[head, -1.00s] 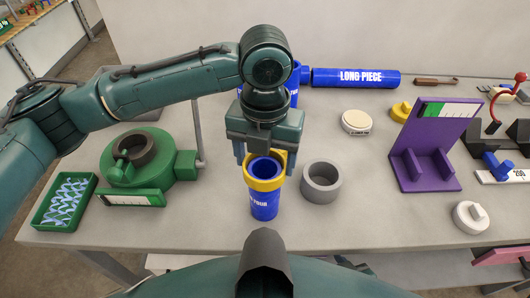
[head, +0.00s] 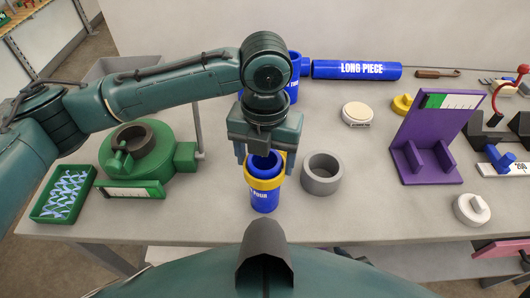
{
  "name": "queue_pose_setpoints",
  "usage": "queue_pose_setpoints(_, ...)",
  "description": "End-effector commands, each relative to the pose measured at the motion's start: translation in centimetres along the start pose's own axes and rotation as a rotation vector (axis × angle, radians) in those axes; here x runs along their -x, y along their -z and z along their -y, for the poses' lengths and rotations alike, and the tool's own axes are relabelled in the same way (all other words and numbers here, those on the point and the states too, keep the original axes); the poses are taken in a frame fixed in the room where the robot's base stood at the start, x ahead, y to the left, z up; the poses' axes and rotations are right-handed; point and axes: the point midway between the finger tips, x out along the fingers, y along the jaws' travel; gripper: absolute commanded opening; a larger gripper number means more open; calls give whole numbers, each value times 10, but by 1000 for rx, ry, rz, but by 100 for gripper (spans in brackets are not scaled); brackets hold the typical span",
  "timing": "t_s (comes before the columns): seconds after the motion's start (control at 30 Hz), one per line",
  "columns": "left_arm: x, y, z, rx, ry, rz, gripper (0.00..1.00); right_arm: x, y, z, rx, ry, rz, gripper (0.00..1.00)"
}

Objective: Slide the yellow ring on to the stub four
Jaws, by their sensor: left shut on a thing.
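The blue stub four (head: 264,202) stands upright on the table, just below the middle of the head view, its white lettering partly showing. The yellow ring (head: 265,183) is around the stub's upper part, with the blue rim showing above it. My left gripper (head: 265,157) reaches down from above and is shut on the ring. Its fingers hide part of the ring and the stub top. My right gripper is not in view.
A grey ring (head: 321,174) stands close to the right of the stub. A green fixture (head: 150,160) and a green tray (head: 63,194) are to the left. A purple stand (head: 432,145) is to the right. The blue long piece (head: 356,70) lies at the back.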

Motion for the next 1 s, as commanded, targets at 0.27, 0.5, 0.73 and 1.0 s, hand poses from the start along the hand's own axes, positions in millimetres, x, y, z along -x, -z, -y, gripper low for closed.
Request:
queue_pose_setpoints(0.27,-8,0,0,0,0,0,49,-1,-2,0,0,0,0,36)
queue_pose_setpoints(0.5,-7,0,0,0,0,0,88,-1,-1,0,0,0,0,36)
queue_pose_setpoints(0.73,-7,0,0,0,0,0,96,-1,-1,0,0,0,0,36)
queue_pose_setpoints(1.0,5,-1,0,0,1,3,96,-1,0,0,-2,0,-4,36)
